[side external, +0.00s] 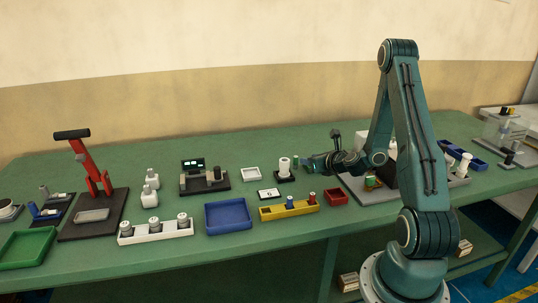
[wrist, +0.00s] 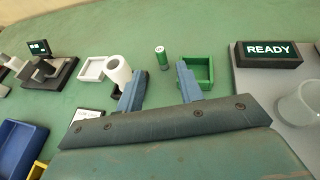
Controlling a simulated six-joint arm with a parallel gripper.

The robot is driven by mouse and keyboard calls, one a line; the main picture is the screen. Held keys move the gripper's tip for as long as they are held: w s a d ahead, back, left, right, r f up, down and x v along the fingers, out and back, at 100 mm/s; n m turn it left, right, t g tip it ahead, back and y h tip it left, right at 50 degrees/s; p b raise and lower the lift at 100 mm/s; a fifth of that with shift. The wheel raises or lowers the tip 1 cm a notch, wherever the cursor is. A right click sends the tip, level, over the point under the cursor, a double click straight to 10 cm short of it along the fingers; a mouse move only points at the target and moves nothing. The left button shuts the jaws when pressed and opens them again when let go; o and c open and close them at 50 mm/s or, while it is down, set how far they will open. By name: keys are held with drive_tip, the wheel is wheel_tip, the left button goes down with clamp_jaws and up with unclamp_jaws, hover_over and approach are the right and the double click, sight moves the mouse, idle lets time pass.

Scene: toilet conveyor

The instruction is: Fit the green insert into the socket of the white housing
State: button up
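The green insert (wrist: 161,59) is a small green cylinder with a pale top, standing on the table in the wrist view. In the side view it is a small green shape (side external: 295,160). The white housing (wrist: 118,70) is a white cylinder with an opening facing up, left of the insert; in the side view (side external: 284,165) it stands on a black base. My gripper (wrist: 161,74) is open and empty, its two blue-grey fingers apart. The insert shows between and beyond the fingertips. In the side view my gripper (side external: 311,163) is low over the table, right of the insert.
A green tray (wrist: 209,72) lies just behind the right finger. A white tray (wrist: 82,71) is left of the housing. A READY display (wrist: 269,50) and a clear cup (wrist: 300,105) are at right. Blue (side external: 228,231) and red (side external: 336,203) trays stand nearer the front.

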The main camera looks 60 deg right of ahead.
drive_tip(key=w+a+r+n+y, duration=0.2)
drive_tip(key=a+r+n, duration=0.2)
drive_tip(key=a+n, duration=0.3)
drive_tip(key=w+a+r+n+g+y, duration=0.1)
drive_tip(key=a+r+n+y, duration=0.25)
drive_tip(key=a+n, duration=0.45)
drive_tip(key=w+a+r+n+y, duration=0.2)
drive_tip(key=a+r+n, duration=0.3)
drive_tip(key=a+n, duration=0.2)
drive_tip(key=s+a+r+n+g, duration=0.1)
drive_tip(key=s+a+r+n, duration=0.1)
drive_tip(key=s+a+n, duration=0.2)
drive_tip(key=s+a+r+n+g, duration=0.2)
drive_tip(key=s+a+r+n, duration=0.1)
drive_tip(key=s+n, duration=0.6)
drive_tip(key=s+a+r+n+g, duration=0.2)
drive_tip(key=s+a+r+n, duration=0.1)
drive_tip(key=s+n, duration=0.4)
drive_tip(key=shift+s+a+r+h, duration=0.2)
drive_tip(key=shift+s+a+h, duration=0.25)
drive_tip(key=shift+s+a, duration=0.4)
drive_tip(key=shift+o, duration=0.5)
drive_tip(key=shift+w+d+r, duration=0.1)
drive_tip(key=shift+w, duration=0.05)
